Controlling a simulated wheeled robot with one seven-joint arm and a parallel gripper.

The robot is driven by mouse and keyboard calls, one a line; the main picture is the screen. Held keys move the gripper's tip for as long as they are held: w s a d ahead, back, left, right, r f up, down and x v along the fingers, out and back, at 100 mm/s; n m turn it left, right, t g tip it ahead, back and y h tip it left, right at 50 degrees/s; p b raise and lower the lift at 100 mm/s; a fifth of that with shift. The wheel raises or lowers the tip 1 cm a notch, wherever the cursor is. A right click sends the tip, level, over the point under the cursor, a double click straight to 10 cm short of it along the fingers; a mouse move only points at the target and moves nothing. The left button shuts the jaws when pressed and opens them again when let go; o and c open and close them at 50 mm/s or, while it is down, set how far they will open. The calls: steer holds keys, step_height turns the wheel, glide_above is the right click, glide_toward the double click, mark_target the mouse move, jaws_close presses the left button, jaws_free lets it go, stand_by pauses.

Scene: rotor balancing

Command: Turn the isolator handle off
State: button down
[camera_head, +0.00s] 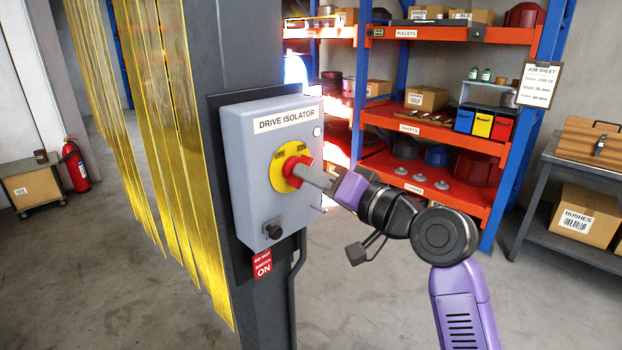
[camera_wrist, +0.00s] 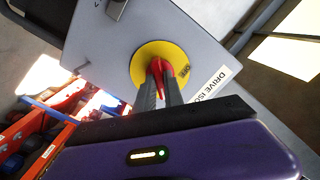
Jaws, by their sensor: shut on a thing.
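The drive isolator (camera_head: 245,165) is a grey box on a dark post in the head view. My gripper (camera_head: 300,172) reaches in from the right and is shut on the red handle. In the wrist view, the two fingers (camera_wrist: 159,92) close around the red handle (camera_wrist: 158,72) in front of the yellow disc (camera_wrist: 143,60). The fingers hide part of the handle.
Yellow strip curtains (camera_head: 160,110) hang at the left. Orange shelves (camera_head: 430,135) stand behind my arm. The floor right of the post is clear.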

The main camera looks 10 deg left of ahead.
steer(key=shift+f+n+b, duration=0.1)
steer(key=shift+n+b, duration=7.6)
steer(key=shift+n, duration=0.9)
steer(key=c, duration=1.4)
jaws_free()
steer(key=shift+c, duration=0.2)
